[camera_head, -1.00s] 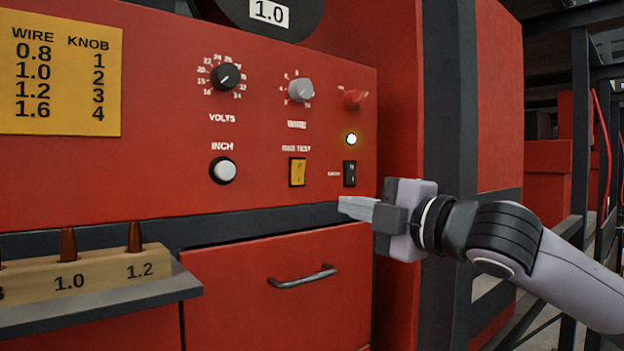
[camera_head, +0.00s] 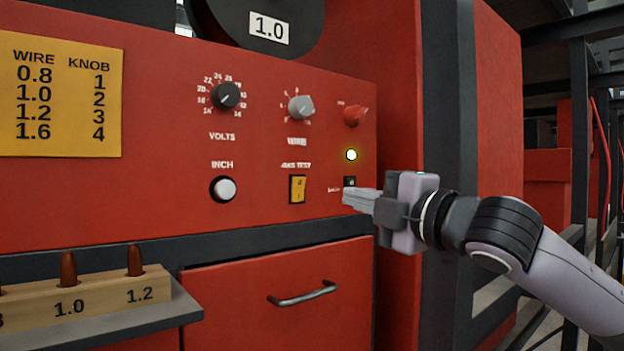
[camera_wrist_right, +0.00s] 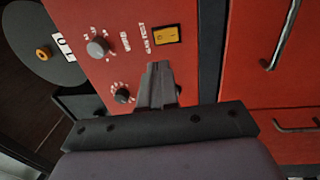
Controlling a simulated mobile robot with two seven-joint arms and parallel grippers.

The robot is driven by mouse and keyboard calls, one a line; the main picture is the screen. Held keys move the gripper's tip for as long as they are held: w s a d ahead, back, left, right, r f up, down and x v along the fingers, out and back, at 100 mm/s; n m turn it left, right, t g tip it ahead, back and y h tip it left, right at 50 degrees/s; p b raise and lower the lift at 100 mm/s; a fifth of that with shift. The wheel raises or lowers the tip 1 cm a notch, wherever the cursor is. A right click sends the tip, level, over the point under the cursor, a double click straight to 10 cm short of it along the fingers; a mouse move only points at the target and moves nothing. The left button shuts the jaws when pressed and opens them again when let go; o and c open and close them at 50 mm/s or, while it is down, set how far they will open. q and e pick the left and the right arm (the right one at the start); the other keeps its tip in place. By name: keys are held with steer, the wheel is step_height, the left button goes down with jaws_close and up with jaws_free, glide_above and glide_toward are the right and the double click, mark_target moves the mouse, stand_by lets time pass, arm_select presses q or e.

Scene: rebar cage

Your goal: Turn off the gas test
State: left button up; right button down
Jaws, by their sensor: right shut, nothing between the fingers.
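The gas test switch (camera_head: 297,189) is a yellow rocker in a black frame on the red panel (camera_head: 150,205), under its label. It also shows in the right wrist view (camera_wrist_right: 166,35), just beyond the fingertips and a little to their right. My right gripper (camera_head: 346,198) is shut and empty. In the head view its tips lie to the right of the yellow switch and cover the lower part of a small black switch (camera_head: 349,182). I cannot tell whether the tips touch the panel. My left gripper is not in view.
Above are the black volts knob (camera_head: 226,96), a grey wire knob (camera_head: 301,107), a red knob (camera_head: 354,115) and a lit lamp (camera_head: 351,155). The white inch button (camera_head: 224,189) is at left. A drawer handle (camera_head: 302,294) and a tip rack (camera_head: 100,294) are below.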

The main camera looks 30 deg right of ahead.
steer(key=p, duration=0.2)
glide_toward(301, 181)
steer(key=w, duration=0.5)
steer(key=shift+w+a+r, duration=0.1)
steer(key=shift+a+r, duration=0.15)
steer(key=shift+a, duration=0.05)
steer(key=shift+w, duration=0.8)
steer(key=shift+p, duration=0.3)
steer(key=shift+w+r+p, duration=0.15)
steer(key=shift+r+p, duration=0.3)
steer(key=shift+p, duration=0.75)
steer(key=shift+f+g+p, duration=0.1)
steer(key=shift+g+p, duration=0.2)
steer(key=shift+f+b, duration=0.15)
steer(key=shift+b, duration=0.15)
